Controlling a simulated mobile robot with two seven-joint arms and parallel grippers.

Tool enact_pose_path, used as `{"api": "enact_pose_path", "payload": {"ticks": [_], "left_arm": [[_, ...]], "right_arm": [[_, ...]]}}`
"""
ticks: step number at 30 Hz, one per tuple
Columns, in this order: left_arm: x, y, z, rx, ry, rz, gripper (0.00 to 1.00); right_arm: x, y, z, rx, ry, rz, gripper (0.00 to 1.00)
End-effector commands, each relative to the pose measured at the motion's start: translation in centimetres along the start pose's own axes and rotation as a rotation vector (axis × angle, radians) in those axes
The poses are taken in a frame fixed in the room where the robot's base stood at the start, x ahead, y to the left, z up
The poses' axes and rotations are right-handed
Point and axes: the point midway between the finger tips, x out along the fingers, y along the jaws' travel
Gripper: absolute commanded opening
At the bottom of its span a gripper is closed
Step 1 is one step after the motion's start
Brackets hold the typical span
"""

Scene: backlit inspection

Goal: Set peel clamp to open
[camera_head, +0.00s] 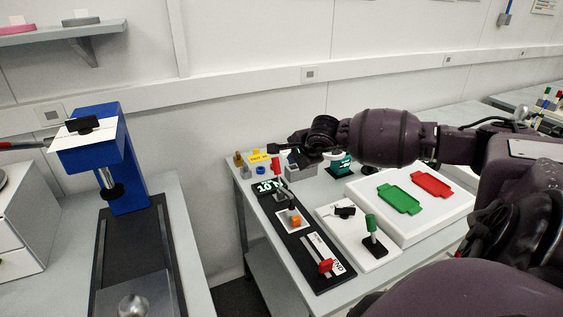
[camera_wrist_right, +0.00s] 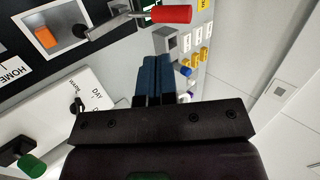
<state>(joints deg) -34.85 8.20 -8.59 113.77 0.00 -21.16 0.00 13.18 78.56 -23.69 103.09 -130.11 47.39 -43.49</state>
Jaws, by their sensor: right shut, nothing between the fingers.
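The lever that looks like the peel clamp has a red handle (camera_head: 276,165) on a metal arm. It stands at the far part of the black fixture board (camera_head: 262,205), with the handle raised. In the right wrist view the red handle (camera_wrist_right: 170,14) is at the top, and the metal arm (camera_wrist_right: 108,24) runs left toward a white-framed pad with an orange block (camera_wrist_right: 45,37). My right gripper (camera_head: 290,150) is just beyond and above the handle, apart from it. Its blue fingers (camera_wrist_right: 153,78) are together and empty. My left gripper is not in view.
A slider with a red knob (camera_head: 325,266) is at the board's near end. A white box with a green-handled lever (camera_head: 371,222) and a white tray with green (camera_head: 400,199) and red plates (camera_head: 431,183) stand to the right. A blue press (camera_head: 122,160) stands left, across a gap.

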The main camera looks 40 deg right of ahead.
Motion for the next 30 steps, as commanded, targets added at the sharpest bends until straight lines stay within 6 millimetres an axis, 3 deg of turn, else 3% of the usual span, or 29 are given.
{"api": "enact_pose_path", "payload": {"ticks": [7,15,30], "left_arm": [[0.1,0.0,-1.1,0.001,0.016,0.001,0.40],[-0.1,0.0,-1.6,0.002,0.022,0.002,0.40],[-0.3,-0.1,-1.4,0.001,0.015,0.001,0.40]], "right_arm": [[4.2,-0.1,0.2,0.003,-0.003,0.000,0.00],[6.8,-1.3,0.3,0.002,-0.001,-0.001,0.00],[7.7,-1.5,0.3,0.000,0.000,0.000,0.00]]}}
